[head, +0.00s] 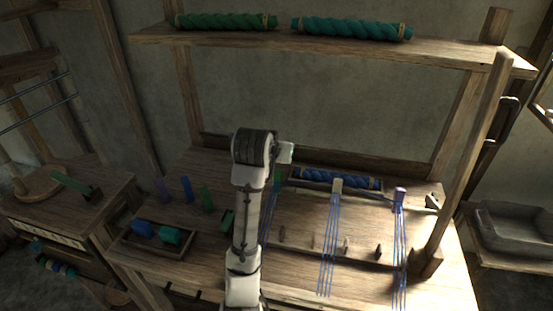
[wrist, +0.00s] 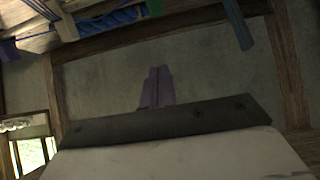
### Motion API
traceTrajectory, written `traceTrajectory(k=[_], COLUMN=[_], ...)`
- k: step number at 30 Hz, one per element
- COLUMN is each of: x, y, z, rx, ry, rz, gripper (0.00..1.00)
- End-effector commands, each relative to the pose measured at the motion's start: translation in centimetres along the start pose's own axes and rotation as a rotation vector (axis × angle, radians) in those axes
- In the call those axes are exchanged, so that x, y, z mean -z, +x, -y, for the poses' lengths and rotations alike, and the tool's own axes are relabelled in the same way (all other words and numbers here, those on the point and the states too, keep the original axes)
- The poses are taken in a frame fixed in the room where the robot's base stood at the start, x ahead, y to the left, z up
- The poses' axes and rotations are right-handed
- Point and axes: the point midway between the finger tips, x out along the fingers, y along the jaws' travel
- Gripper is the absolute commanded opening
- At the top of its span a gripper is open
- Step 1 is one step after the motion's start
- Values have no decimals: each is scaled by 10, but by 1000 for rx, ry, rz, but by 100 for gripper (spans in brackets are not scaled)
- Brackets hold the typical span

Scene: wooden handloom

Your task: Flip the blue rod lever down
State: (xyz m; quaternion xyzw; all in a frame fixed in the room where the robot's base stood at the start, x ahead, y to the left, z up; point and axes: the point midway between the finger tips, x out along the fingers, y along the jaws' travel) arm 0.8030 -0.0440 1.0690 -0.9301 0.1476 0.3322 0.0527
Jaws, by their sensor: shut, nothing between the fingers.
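An upright blue lever (head: 187,189) stands on the left part of the loom's bench, between a purple lever (head: 163,190) and a green lever (head: 207,197). It looks close to vertical. My gripper (head: 290,152) is up to its right, above the bench and apart from it, beyond my arm. In the wrist view, the two fingers of my gripper (wrist: 158,74) are together with nothing between them.
A blue yarn roll (head: 335,178) lies at the bench's back. A tray (head: 153,241) holds blue and teal blocks in front of the levers. A shelf (head: 330,46) with green and teal rolls spans above. Blue threads (head: 328,245) hang at the right.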

Motion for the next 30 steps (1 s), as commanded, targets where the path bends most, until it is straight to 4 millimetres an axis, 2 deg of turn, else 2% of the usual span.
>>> traceTrajectory(k=[13,21,30], x=[-6,-34,-40], y=[97,99,99], z=[0,0,0], rx=[0,1,0], ry=[2,-2,-1], rz=[1,0,1], gripper=[0,0,0])
